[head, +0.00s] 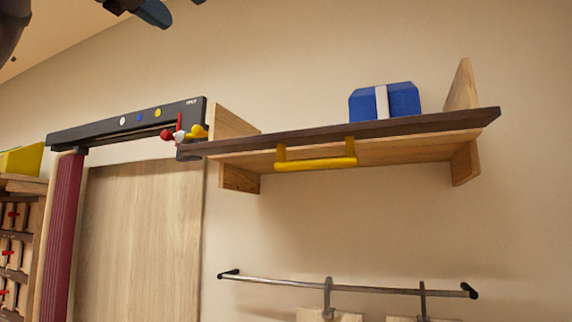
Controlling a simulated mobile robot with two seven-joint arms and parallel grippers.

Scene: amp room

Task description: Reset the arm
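Dark parts at the top left edge look like pieces of my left arm. One dark blue-grey piece, which may be part of my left gripper (150,12), hangs in from the top edge, cut off by the frame. Whether its fingers are open or shut does not show. It is above and left of the wall shelf, apart from it, and nothing is seen held. My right arm and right gripper are not in view.
A wooden wall shelf (350,133) with a yellow handle (316,164) carries a blue box (403,99) with a white band. A metal rail (390,289) with hooks is below. A dark frame (128,121) and wooden panel (140,235) stand left. The right wall is bare.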

